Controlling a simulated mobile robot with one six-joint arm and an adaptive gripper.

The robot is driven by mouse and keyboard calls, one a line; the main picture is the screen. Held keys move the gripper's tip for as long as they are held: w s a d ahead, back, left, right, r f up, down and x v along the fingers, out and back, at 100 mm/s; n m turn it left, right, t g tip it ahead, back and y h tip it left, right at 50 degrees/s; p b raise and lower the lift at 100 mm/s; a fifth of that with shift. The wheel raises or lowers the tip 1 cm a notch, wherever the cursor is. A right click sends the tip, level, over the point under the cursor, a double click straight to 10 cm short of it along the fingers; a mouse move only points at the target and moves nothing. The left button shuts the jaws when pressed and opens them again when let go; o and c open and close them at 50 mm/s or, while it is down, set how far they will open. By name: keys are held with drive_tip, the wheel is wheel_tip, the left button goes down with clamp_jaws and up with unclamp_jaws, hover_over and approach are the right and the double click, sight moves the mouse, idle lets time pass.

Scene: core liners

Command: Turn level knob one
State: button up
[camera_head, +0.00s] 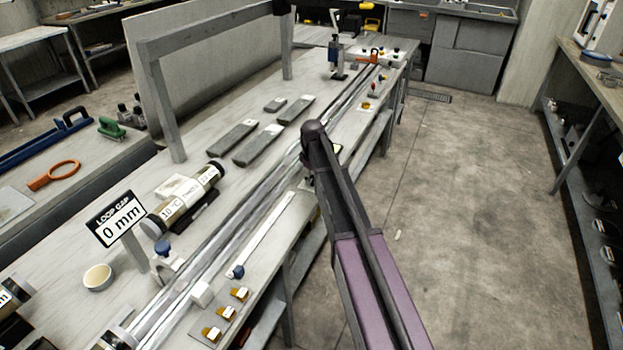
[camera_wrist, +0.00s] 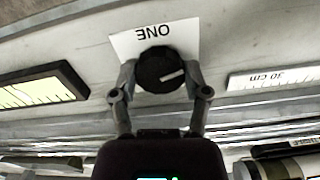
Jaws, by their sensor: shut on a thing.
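In the wrist view, level knob one (camera_wrist: 160,69) is a round black knob with a white pointer line toward its right side. It sits in front of a white label (camera_wrist: 153,36) reading "ONE", which appears upside down. My gripper (camera_wrist: 160,80) has a finger on each side of the knob and is shut on it. In the head view my arm reaches over the bench's right edge, and my gripper (camera_head: 308,172) is mostly hidden behind the arm. The knob is hidden there.
A yellow-faced level (camera_wrist: 40,88) lies left of the knob in the wrist view, and a "30 cm" scale (camera_wrist: 275,78) lies right. In the head view, long clear tubes run along the bench (camera_head: 228,185). A "LOOP GAP 0 mm" sign (camera_head: 117,219) stands at left.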

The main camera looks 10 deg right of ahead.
drive_tip(key=shift+m, duration=2.2)
drive_tip(key=o, duration=1.1)
drive_tip(key=shift+o, duration=0.2)
